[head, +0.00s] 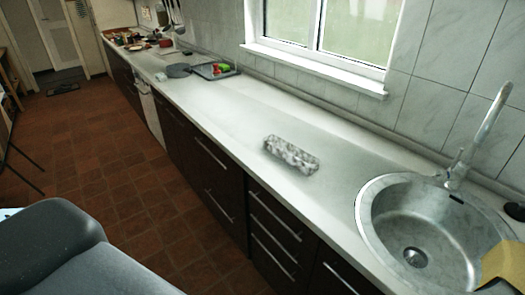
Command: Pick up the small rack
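A small oblong thing with a mottled grey-and-white surface (291,154) lies alone on the light worktop (240,115), left of the sink. It may be the small rack, but I cannot make out bars or wires on it. No gripper of mine touches it. Neither of my grippers shows in the head view.
A round steel sink (378,235) with a tall tap (478,135) is at the right. A dark tray (207,73) with red and green items and a grey pan (179,70) stand farther back. The worktop around the oblong thing is clear.

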